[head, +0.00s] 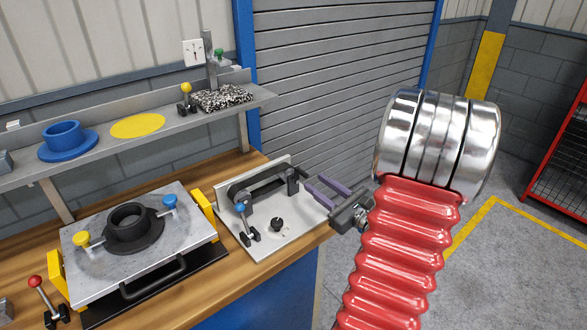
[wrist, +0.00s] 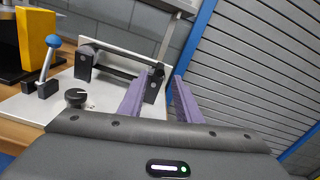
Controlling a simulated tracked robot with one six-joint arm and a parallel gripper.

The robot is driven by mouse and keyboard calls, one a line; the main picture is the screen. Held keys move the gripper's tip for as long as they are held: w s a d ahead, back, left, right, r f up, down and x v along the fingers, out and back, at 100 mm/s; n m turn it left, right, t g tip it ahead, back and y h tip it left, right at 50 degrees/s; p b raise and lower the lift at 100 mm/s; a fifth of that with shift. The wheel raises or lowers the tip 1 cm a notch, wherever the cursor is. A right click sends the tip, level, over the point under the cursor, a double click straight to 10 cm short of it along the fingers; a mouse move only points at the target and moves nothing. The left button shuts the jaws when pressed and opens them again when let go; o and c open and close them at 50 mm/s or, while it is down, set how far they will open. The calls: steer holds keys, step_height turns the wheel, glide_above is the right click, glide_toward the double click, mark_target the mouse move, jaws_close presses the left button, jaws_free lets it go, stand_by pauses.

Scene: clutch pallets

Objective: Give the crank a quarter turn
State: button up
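A white board (head: 300,215) stands at the right end of the wooden bench. It carries a dark bar-like mechanism (head: 262,184) with black end posts; in the wrist view a thin bar runs between the posts (wrist: 118,72). A black part at its right end (head: 292,181) may be the crank, but I cannot tell its handle clearly. My gripper (head: 314,182) is just right of this end, with its purple fingers apart and nothing between them. In the wrist view the fingers (wrist: 160,92) point toward the right post (wrist: 152,88), apparently without gripping it.
A blue-knobbed lever (head: 240,210) and a black dial (head: 277,224) stand on the board's front part. Left is a grey plate (head: 85,270) with a black flanged ring (head: 130,225). A shelf (head: 165,120) runs behind. Open floor lies right of the bench.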

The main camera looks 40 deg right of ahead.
mark_target(298, 170)
steer(key=w, duration=0.7)
steer(key=w+d, duration=0.1)
steer(key=w, duration=0.3)
steer(key=shift+w+d, duration=0.1)
steer(key=shift+w, duration=0.1)
steer(key=shift+c, duration=0.5)
jaws_close()
steer(key=shift+a, duration=0.2)
steer(key=shift+d, duration=0.2)
